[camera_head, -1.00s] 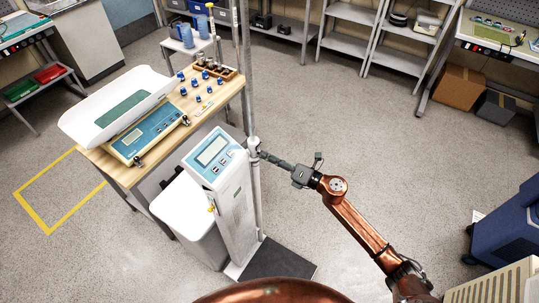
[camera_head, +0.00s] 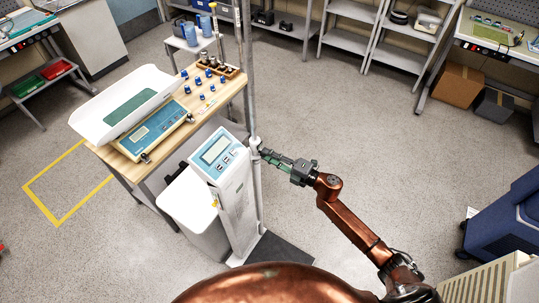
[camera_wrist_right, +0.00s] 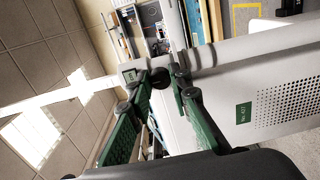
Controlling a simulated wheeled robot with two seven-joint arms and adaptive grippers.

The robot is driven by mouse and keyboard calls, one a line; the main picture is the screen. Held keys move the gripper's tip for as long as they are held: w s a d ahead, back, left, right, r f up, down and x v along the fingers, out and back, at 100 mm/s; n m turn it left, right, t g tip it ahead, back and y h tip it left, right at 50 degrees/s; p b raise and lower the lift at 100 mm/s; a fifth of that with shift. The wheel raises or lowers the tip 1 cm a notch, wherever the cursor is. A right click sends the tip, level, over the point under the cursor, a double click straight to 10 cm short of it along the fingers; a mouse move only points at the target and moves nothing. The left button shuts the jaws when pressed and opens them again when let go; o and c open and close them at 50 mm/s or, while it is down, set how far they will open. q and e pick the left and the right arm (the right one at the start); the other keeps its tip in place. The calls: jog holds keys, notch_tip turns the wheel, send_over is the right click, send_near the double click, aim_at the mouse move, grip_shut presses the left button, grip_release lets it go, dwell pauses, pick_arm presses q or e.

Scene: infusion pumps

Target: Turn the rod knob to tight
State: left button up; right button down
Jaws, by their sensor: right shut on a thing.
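The upright metal rod (camera_head: 250,80) rises beside the white scale column with a blue display head (camera_head: 216,153). The rod knob is small and dark; in the right wrist view (camera_wrist_right: 160,78) it sits between the fingertips. My right gripper (camera_head: 262,150) reaches in from the right in the head view, its fingertips at the rod collar beside the display head. It also shows in the right wrist view (camera_wrist_right: 164,77), its green-padded fingers closed on the knob. The knob is mostly hidden by the fingers in the head view. My left gripper is out of view.
A wooden table (camera_head: 225,97) with a baby scale (camera_head: 150,133) and several small blue-topped items stands left of the rod. A white bin (camera_head: 188,212) stands by the column. A dark platform (camera_head: 285,250) lies at its foot.

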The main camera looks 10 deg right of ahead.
dwell(0.4)
jog(key=c, duration=1.8)
grip_release()
jog(key=shift+o, duration=0.2)
jog(key=v, duration=1.2)
